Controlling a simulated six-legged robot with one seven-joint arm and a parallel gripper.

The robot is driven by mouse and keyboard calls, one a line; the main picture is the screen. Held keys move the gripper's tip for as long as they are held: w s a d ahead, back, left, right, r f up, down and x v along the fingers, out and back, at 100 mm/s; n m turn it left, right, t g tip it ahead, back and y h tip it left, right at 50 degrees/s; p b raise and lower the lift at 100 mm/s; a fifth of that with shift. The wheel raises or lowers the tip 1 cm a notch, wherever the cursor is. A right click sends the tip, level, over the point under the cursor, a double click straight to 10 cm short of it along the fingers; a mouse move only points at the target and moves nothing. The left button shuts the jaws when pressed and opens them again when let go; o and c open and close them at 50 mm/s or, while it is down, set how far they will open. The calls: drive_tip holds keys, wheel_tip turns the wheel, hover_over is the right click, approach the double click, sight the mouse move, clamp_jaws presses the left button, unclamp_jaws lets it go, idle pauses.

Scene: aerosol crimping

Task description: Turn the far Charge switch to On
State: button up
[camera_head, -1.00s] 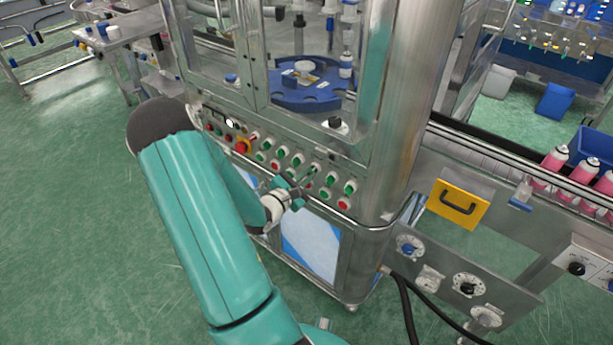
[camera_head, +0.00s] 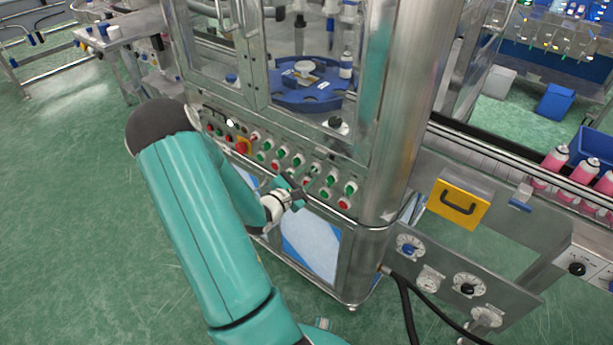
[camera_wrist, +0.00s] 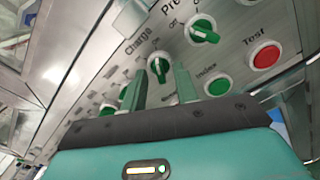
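In the wrist view a green-handled rotary switch (camera_wrist: 159,66) sits beside the word Charge. Its handle stands nearly upright in the picture; the marks around it are too small to read surely. My gripper (camera_wrist: 162,72) is open, with one teal finger on each side of this switch in the picture. I cannot tell whether the fingers touch it. In the head view my gripper (camera_head: 297,188) is in front of the lower part of the button panel (camera_head: 240,129); the switch cannot be singled out there.
Close by in the wrist view are another green switch (camera_wrist: 203,30), a green Index button (camera_wrist: 218,86) and a red Test button (camera_wrist: 265,55). More controls run along the panel. A yellow box (camera_head: 460,204) with a black handle is on the right.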

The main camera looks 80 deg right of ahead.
drive_tip(key=shift+a, duration=0.1)
drive_tip(key=v, duration=1.3)
drive_tip(key=shift+w+a, duration=0.15)
drive_tip(key=shift+a, duration=0.1)
drive_tip(key=w+a+r+m+t+y, duration=0.2)
drive_tip(key=a+r, duration=0.6)
drive_tip(key=a, duration=0.5)
drive_tip(key=w+a+r+m+t+y, duration=0.2)
drive_tip(key=w+a+r+t+y, duration=0.3)
drive_tip(key=a, duration=0.9)
drive_tip(key=w+a+r+m+t+y, duration=0.3)
drive_tip(key=a+r+y, duration=0.6)
drive_tip(key=a, duration=0.4)
drive_tip(key=w+r+t, duration=0.1)
drive_tip(key=t, duration=0.1)
drive_tip(key=shift+a+r+t+y, duration=0.25)
drive_tip(key=shift+r+t+y, duration=0.05)
drive_tip(key=shift+r, duration=0.1)
